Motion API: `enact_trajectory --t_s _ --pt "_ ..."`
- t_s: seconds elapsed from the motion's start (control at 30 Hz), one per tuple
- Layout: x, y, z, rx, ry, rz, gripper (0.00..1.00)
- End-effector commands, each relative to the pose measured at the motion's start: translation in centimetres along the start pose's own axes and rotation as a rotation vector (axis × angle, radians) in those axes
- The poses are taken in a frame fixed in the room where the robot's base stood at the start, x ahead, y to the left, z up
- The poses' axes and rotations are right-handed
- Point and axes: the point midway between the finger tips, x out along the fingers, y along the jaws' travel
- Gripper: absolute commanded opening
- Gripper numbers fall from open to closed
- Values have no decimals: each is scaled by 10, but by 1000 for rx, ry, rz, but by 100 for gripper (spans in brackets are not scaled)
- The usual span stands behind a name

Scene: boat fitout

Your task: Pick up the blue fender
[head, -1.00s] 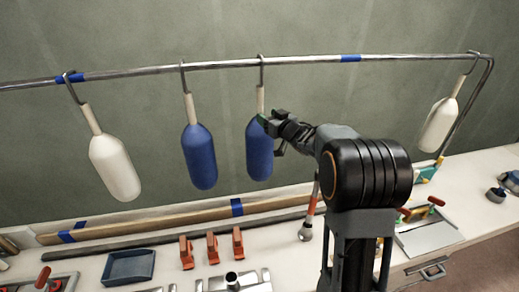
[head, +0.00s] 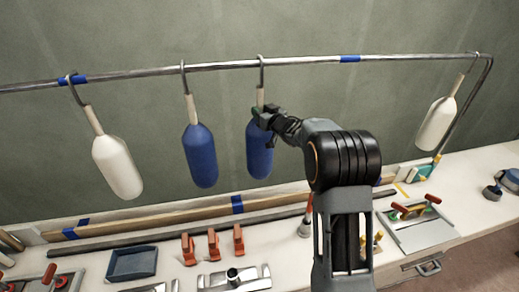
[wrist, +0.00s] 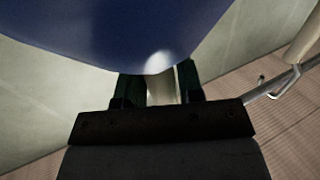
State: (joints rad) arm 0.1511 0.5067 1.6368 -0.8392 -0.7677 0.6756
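The blue fender (head: 259,150) hangs by its pale neck from a hook on the rail, the right one of two blue fenders. My gripper (head: 260,112) is at its neck, just above the blue body. In the wrist view the blue body (wrist: 120,30) fills the top. The pale neck (wrist: 163,92) fills the narrow gap between my gripper's dark fingers (wrist: 162,85), which look shut on it. The fender still hangs upright under its hook. The other blue fender (head: 200,155) hangs to the left.
White fenders hang at the far left (head: 118,166) and far right (head: 436,124) of the metal rail (head: 220,66). Below, the bench holds a dark blue tray (head: 132,263), several orange clamps (head: 213,244) and long wooden strips (head: 180,216). The wall is close behind.

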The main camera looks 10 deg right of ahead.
Motion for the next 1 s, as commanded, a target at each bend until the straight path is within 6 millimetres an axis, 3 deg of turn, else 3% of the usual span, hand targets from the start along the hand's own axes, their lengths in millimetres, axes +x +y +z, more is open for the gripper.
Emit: enact_trajectory --t_s 0.33,1.0 --pt "0 0 0 0 0 0 1" --pt "0 0 -3 -1 4 -1 0"
